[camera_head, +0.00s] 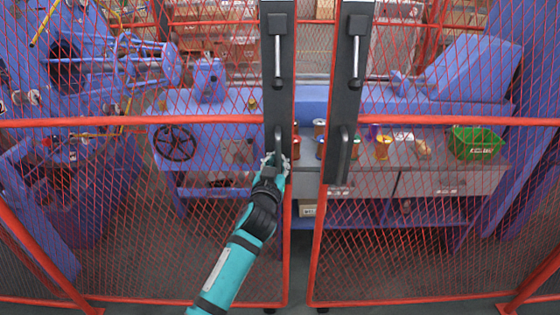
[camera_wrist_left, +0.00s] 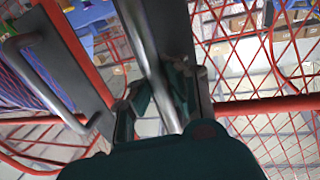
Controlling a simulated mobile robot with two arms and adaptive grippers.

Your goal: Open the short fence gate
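Two red mesh gate leaves meet in the middle of the head view, with a narrow gap between them. The left leaf's dark post (camera_head: 278,100) carries a lever (camera_head: 277,60) and a lower pull handle (camera_head: 278,135). The right leaf's dark post (camera_head: 345,100) has a lever (camera_head: 356,60) and a pull handle (camera_head: 345,155). My left gripper (camera_head: 276,165) is at the left leaf's pull handle. In the left wrist view, a grey bar (camera_wrist_left: 147,50) runs between its fingers (camera_wrist_left: 155,100); whether they clamp it is unclear. My right gripper is not in view.
Red rails (camera_head: 130,121) and mesh extend to both sides. Behind the fence are a blue machine (camera_head: 80,60) and a bench (camera_head: 440,165) with spools and a green crate (camera_head: 476,143). Sloping red braces (camera_head: 535,280) stand at the lower corners.

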